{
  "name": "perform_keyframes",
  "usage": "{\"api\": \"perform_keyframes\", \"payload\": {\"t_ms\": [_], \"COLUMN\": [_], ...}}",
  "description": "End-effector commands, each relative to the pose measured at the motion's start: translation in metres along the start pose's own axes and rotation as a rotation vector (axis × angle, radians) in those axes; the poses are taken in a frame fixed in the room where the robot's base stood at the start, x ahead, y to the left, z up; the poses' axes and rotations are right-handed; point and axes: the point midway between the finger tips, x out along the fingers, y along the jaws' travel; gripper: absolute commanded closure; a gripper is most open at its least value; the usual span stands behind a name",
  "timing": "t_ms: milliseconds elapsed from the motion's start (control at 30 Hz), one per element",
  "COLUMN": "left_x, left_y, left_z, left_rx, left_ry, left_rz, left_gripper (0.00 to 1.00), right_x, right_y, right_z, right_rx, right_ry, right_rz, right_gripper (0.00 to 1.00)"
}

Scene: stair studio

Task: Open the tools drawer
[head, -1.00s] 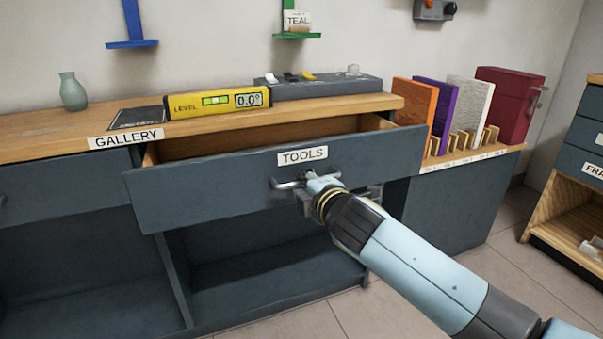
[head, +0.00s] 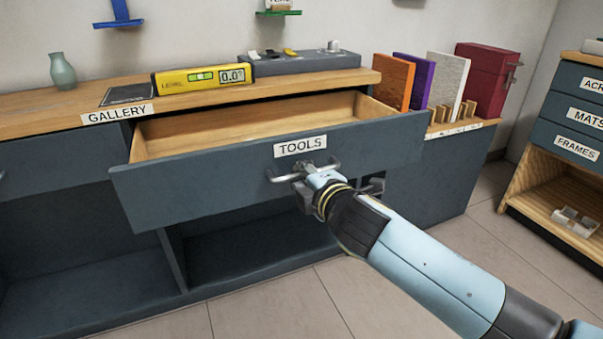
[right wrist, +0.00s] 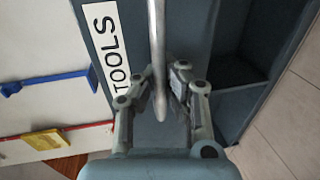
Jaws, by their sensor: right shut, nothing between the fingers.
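The tools drawer (head: 200,190) is dark blue-grey with a white TOOLS label (head: 300,146). It stands well out of the cabinet in the head view, and its bare wooden inside shows. Its metal bar handle (head: 280,179) sits below the label. My right gripper (head: 309,181) is at the middle of this handle, shut. In the right wrist view the handle bar (right wrist: 157,60) runs in front of the gripper (right wrist: 167,85), whose fingertips are partly hidden, and the label (right wrist: 107,60) is beside it. My left gripper is not in view.
A wooden worktop (head: 40,120) above carries a yellow level (head: 203,79), a grey tool block (head: 300,66) and a green vase (head: 63,72). Coloured panels (head: 394,82) and a red box (head: 488,80) stand to the right. Tiled floor (head: 290,310) is free in front.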

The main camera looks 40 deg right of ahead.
Motion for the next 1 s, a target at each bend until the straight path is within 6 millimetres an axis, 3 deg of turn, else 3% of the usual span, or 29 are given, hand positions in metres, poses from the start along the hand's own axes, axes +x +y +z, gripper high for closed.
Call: {"api": "perform_keyframes", "payload": {"t_ms": [67,333,667,767,1000], "left_x": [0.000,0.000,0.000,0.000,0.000], "left_y": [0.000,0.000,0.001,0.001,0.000], "left_z": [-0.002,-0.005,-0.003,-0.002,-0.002], "left_rx": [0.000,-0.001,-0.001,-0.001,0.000], "left_ry": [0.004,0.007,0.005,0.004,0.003], "left_rz": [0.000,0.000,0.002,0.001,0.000], "left_gripper": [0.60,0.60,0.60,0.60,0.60], "right_x": [0.000,0.000,-0.005,-0.018,-0.072], "right_y": [0.001,0.000,-0.001,-0.002,-0.001], "right_z": [0.000,0.000,0.000,0.000,0.000], "right_rx": [0.000,0.000,0.000,0.000,0.000], "right_ry": [0.001,0.000,0.000,0.000,0.000], "right_rz": [0.001,0.001,-0.001,-0.003,-0.003], "right_gripper": [1.00,0.66,0.66,0.66,0.66]}}
